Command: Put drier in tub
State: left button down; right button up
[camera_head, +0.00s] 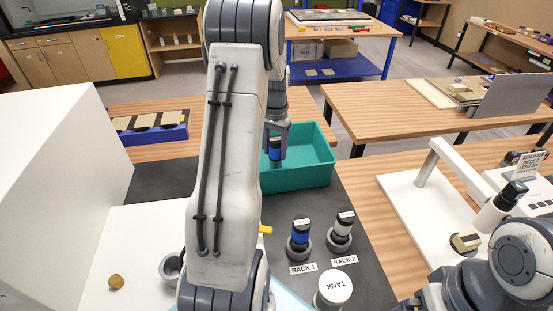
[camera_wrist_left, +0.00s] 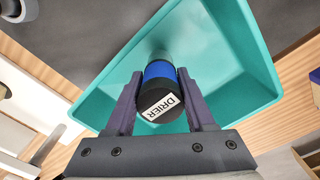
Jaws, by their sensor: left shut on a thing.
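The drier (camera_wrist_left: 160,92) is a dark cylinder with a blue band and a white DRIER label on its end. My left gripper (camera_wrist_left: 160,108) is shut on it, one finger on each side. In the head view the drier (camera_head: 276,150) is over the teal tub (camera_head: 310,178), within its left part, partly hidden by my arm. In the left wrist view the tub (camera_wrist_left: 235,50) lies behind and below the drier. I cannot tell whether the drier touches the tub floor. The tub looks empty otherwise. My right arm shows at lower right, its fingertips out of view.
Rack 1 (camera_head: 299,251) holds a blue-banded bottle and rack 2 (camera_head: 339,241) a white-banded one. A white tank (camera_head: 333,289) stands in front. A blue tray (camera_head: 155,134) is at left, a white microscope-like stand (camera_head: 450,165) at right. A large white box (camera_head: 60,150) fills the left.

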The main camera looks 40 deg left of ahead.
aim_at(275, 161)
pick_arm(q)
notch_tip(275, 161, down, 4)
jog(key=shift+p, duration=0.7)
jog(key=shift+f, duration=0.4)
jog(key=shift+f, duration=0.15)
jog(key=shift+c, duration=1.3)
grip_release()
